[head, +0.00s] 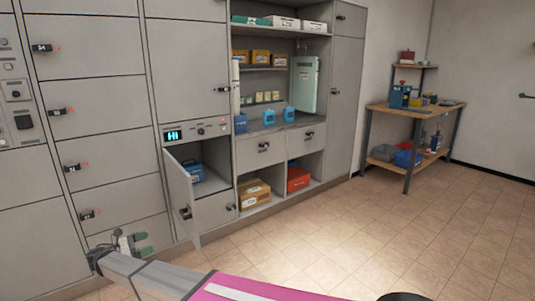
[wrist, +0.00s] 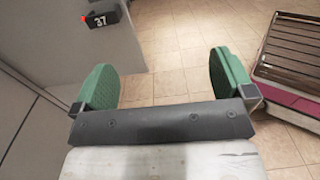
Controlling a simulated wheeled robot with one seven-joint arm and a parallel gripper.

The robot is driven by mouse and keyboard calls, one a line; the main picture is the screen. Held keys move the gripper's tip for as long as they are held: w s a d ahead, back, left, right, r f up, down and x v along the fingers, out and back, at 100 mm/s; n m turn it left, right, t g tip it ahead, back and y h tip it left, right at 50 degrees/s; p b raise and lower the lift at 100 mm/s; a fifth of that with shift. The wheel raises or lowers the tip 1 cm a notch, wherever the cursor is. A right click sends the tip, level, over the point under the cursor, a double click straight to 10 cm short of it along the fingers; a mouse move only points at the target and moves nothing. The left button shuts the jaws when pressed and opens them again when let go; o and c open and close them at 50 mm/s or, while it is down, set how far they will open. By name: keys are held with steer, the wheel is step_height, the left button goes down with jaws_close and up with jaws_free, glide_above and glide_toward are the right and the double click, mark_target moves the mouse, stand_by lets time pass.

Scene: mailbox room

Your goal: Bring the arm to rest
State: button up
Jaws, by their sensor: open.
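My gripper (wrist: 163,88) shows in the wrist view with its two green finger pads wide apart and nothing between them; tiled floor shows beyond. In the head view my gripper (head: 137,243) is at the lower left, low in front of the grey lockers. My arm reaches out to it from the bottom of the picture. The open locker door (head: 181,201) stands just right of my gripper in the head view; whether they touch cannot be told. In the wrist view a grey locker front with a black number 37 latch (wrist: 112,20) is close on the left.
The open locker compartment (head: 210,181) holds a blue item. Right of it is a shelf unit with boxes and blue containers (head: 289,114). A workbench (head: 414,110) stands against the right wall. The tiled floor (head: 330,225) in the middle and right is clear.

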steer(key=w+d+f+m+g+y, duration=0.1)
steer(key=w+d+f+m+g, duration=0.15)
steer(key=d, duration=0.95)
steer(key=w+d+f+m+g+y, duration=0.1)
steer(key=w+d+m+g+y, duration=0.15)
steer(key=d, duration=1.05)
steer(key=w+d+f+m+g+y, duration=0.1)
steer(key=w+d+m+g, duration=0.25)
steer(key=d, duration=0.85)
steer(key=s+d+m+y, duration=0.3)
steer(key=s+d+m, duration=0.1)
steer(key=d, duration=0.6)
steer(key=s+d+m+g+y, duration=0.1)
steer(key=s+d+m+y, duration=0.2)
steer(key=d, duration=0.8)
steer(key=s+d+m+g+y, duration=0.1)
steer(key=s+d+m+y, duration=0.3)
steer(key=d+m, duration=0.5)
steer(key=shift+s+d+m, duration=0.35)
steer(key=shift+s+d, duration=0.45)
steer(key=shift+s, duration=0.35)
